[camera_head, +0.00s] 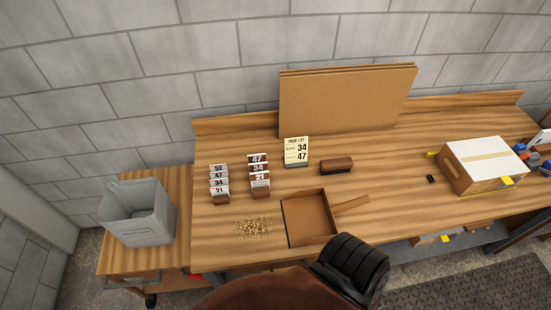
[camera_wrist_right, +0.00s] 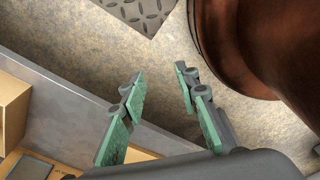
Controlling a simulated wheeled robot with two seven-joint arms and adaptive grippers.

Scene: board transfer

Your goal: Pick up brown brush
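The brown brush (camera_head: 336,165) lies on the wooden workbench (camera_head: 400,150), in front of the leaning cardboard sheets and right of the pick list card. It has a brown top and a dark lower part. No gripper is near it. My right gripper (camera_wrist_right: 160,100) shows in the right wrist view with its two green-padded fingers spread apart and nothing between them, above the floor by a grey edge. In the head view, no gripper fingers show. My left gripper is not in view. The brush is not recognisable in the wrist view.
A brown dustpan (camera_head: 308,218) lies in front of the brush, with a pile of crumbs (camera_head: 254,228) to its left. A pick list card (camera_head: 296,151), numbered card stacks (camera_head: 219,185), a grey bin (camera_head: 138,212), cardboard sheets (camera_head: 345,100) and a white-topped box (camera_head: 485,165) stand around.

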